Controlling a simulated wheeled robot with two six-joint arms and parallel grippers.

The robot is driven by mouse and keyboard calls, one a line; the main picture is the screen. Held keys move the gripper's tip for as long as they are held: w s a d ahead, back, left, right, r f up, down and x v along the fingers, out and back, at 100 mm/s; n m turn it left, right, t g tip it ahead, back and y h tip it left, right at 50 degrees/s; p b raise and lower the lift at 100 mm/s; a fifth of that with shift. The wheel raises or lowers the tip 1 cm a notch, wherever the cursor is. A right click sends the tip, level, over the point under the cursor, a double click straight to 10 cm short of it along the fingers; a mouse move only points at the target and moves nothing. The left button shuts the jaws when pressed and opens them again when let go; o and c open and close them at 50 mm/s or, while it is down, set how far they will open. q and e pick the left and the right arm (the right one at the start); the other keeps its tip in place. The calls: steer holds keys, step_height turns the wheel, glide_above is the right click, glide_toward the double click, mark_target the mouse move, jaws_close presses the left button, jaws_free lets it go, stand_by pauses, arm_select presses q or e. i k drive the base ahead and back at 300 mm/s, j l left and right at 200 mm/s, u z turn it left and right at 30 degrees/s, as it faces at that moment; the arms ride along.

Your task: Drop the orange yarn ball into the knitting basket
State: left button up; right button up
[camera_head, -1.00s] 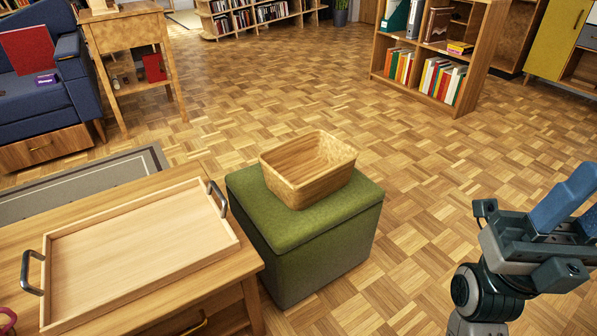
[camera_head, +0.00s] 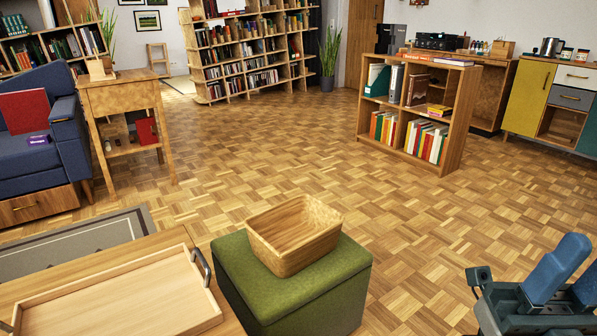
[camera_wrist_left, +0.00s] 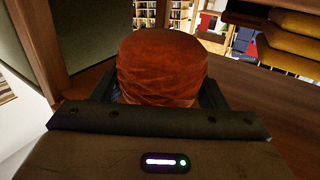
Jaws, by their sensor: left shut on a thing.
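The orange yarn ball (camera_wrist_left: 162,68) is a rounded, rusty orange-red bundle between the jaws of my left gripper (camera_wrist_left: 158,92) in the left wrist view. That gripper is shut on it. Neither the ball nor the left gripper shows in the head view. The knitting basket (camera_head: 293,236) is a light wooden, open-topped box on a green stool (camera_head: 320,292) in the head view, and its visible inside looks empty. My right gripper (camera_head: 572,262) is at the lower right edge, its blue fingers apart and partly cut off, away from the basket.
A wooden tray (camera_head: 203,280) with dark handles lies on a table left of the stool. A low bookshelf (camera_head: 450,135) stands behind at the right, a small side table (camera_head: 120,95) at the left. The parquet floor (camera_head: 400,240) around the stool is clear.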

mark_target(289, 245)
steer(key=l, duration=0.7)
steer(key=k+l, duration=0.15)
steer(key=l, duration=0.5)
